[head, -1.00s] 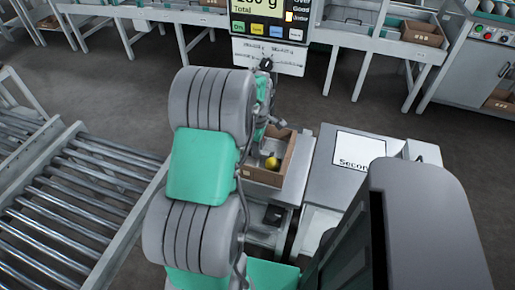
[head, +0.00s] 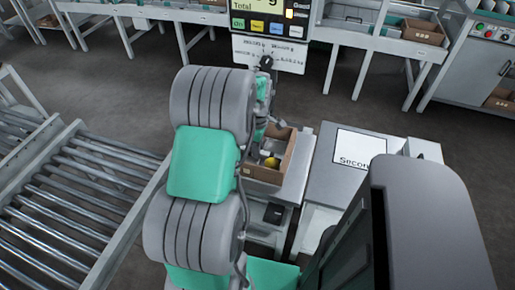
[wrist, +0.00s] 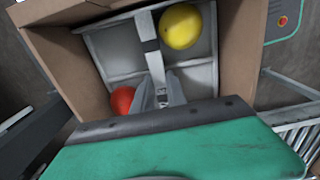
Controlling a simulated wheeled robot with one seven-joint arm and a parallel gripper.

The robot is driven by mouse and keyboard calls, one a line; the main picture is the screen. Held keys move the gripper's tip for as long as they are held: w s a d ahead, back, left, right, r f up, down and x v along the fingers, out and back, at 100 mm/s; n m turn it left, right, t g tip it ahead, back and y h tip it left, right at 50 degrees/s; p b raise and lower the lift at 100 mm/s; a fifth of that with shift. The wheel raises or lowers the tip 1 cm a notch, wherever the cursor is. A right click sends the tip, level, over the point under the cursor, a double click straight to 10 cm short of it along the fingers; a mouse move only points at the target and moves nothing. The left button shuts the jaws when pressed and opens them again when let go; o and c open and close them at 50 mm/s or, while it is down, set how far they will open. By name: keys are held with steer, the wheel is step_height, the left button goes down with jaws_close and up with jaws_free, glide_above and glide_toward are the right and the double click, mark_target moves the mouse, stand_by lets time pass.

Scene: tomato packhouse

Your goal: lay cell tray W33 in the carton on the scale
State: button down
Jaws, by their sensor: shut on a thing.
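The brown carton (head: 287,163) stands on the scale's grey platform (head: 292,192) in the head view. It fills much of the wrist view (wrist: 238,45). A grey cell tray (wrist: 112,42) lies within the carton's walls, slightly skewed to them; whether it rests on the floor cannot be told. A yellow tomato (wrist: 181,26) and a red tomato (wrist: 122,102) sit in its cells. My gripper (wrist: 162,88) is shut on the tray's middle strip. In the head view my arm hides most of the tray, and the yellow tomato (head: 269,161) shows. No W33 label is readable.
A display (head: 270,22) stands behind the carton. A grey surface with a "Secon..." sign (head: 359,148) is to its right. A roller conveyor (head: 80,200) runs at left. Benches with cartons (head: 420,32) line the back, beyond open floor.

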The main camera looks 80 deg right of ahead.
steer(key=shift+f, duration=0.1)
steer(key=c, duration=1.3)
jaws_free()
steer(key=shift+c, duration=1.4)
steer(key=shift+r+p, duration=2.95)
steer(key=shift+r, duration=1.3)
